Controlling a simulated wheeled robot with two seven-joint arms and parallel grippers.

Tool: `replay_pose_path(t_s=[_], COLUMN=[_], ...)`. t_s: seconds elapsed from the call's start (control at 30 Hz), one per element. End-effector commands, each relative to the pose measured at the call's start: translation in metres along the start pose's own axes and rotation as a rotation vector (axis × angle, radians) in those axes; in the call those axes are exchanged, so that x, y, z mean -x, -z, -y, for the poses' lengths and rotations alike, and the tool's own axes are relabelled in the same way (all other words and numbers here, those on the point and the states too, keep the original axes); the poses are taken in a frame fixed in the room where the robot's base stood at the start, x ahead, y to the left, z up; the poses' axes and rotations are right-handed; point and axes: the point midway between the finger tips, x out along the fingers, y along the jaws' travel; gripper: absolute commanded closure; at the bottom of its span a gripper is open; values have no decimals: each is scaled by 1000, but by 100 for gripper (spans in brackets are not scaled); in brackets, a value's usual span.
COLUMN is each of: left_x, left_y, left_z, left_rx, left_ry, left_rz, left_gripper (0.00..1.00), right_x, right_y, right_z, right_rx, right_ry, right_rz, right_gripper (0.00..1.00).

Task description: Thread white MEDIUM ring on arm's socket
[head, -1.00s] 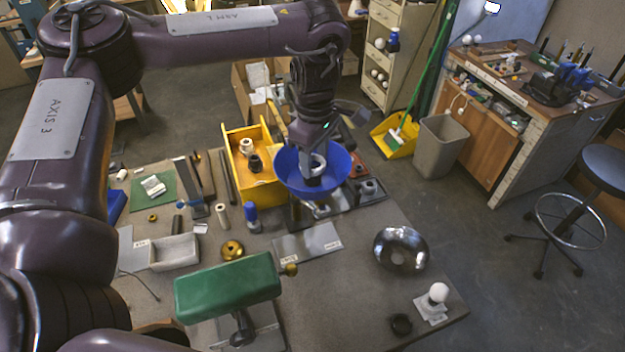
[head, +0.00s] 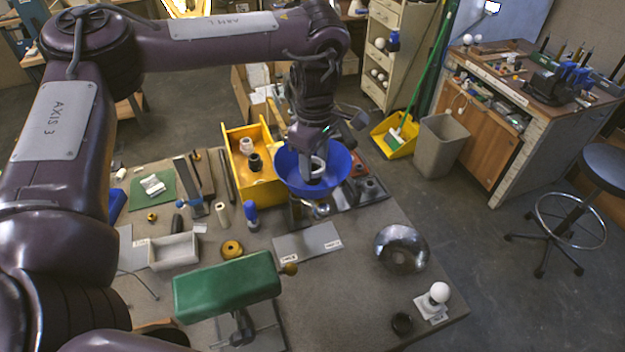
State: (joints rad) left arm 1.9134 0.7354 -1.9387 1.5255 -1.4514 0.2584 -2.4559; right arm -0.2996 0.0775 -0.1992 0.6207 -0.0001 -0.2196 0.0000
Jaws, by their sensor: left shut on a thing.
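My left gripper (head: 314,176) points down into the blue lampshade (head: 338,184), shut on a pale ring (head: 318,164) that looks like the white medium ring. The ring is inside the shade, near its bottom centre. The shade sits open side up above a metal part (head: 321,210) of the lamp's arm. The arm's socket is hidden by the shade and gripper, so I cannot tell whether the ring touches it or is around it. My right gripper is not in view.
A yellow bin (head: 232,172) with a white ring (head: 246,146) and a black ring (head: 254,162) stands just left of the shade. A green lampshade (head: 226,286), a metal dome shade (head: 402,249) and a white bulb (head: 440,292) are nearer.

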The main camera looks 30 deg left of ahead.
Motion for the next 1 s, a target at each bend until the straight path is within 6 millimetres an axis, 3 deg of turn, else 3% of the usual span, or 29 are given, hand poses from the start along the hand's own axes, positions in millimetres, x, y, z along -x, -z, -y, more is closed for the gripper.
replay_pose_path(t_s=[0.2, 1.0], left_x=[-12, -17], left_y=[0, 0], left_z=[0, 0], left_rx=[1, 1], left_ry=[0, 0], left_rz=[0, 1], left_gripper=[75, 75], right_x=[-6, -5], right_y=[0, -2], right_z=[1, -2], right_rx=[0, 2], right_ry=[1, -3], right_rz=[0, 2], right_gripper=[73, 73])
